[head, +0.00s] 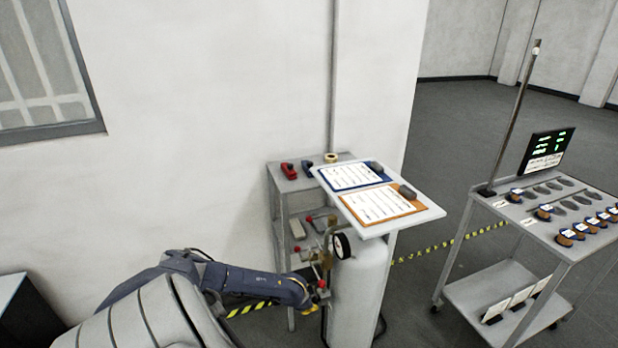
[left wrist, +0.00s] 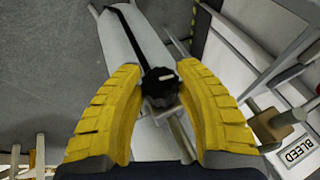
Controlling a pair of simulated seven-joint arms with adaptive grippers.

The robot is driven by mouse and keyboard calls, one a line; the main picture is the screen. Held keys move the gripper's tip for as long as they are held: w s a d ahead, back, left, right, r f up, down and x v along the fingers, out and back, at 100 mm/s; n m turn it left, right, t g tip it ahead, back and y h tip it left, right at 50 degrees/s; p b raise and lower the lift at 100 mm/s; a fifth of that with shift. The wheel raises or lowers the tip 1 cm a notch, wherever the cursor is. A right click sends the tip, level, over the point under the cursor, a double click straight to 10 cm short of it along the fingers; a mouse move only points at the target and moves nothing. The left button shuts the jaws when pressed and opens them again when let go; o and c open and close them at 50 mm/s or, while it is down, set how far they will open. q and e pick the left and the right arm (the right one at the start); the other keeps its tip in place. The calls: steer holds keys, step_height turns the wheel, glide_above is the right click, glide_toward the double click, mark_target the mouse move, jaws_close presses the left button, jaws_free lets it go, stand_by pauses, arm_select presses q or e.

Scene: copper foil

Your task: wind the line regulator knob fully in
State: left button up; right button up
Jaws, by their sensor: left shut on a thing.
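The line regulator knob (left wrist: 160,90) is black and ribbed with a short white mark on its top. It shows in the left wrist view between the two yellow fingers of my left gripper (left wrist: 163,76), which is shut on it. In the head view my left arm reaches from the lower left to the regulator fittings beside a white gas cylinder (head: 361,290). The knob itself is too small and covered to make out there. My right gripper is not in view.
A "BLEED" label (left wrist: 298,150) and a brass-coloured fitting (left wrist: 268,124) lie just right of the fingers. A grey shelf stand (head: 280,186) and a tilted board with two clipboards (head: 432,213) crowd the cylinder. A cart (head: 497,207) stands at right with open floor between.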

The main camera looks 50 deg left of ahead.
arm_select(q)
steer(key=shift+s+d+f, duration=0.1)
steer(key=shift+t+y, duration=0.3)
steer(key=shift+y, duration=0.7)
steer(key=m+t+y, duration=0.1)
steer(key=y, duration=0.2)
steer(key=shift+f+t+y, duration=0.1)
steer(key=shift+t+y, duration=0.3)
steer(key=m+t+y, duration=0.1)
steer(key=t+y, duration=0.1)
steer(key=y, duration=0.1)
steer(key=shift+m+y, duration=0.4)
steer(key=shift+m+t+y, duration=0.4)
steer(key=shift+t+y, duration=0.4)
steer(key=shift+t+y, duration=0.3)
steer(key=o, duration=1.2)
steer(key=shift+c, duration=0.2)
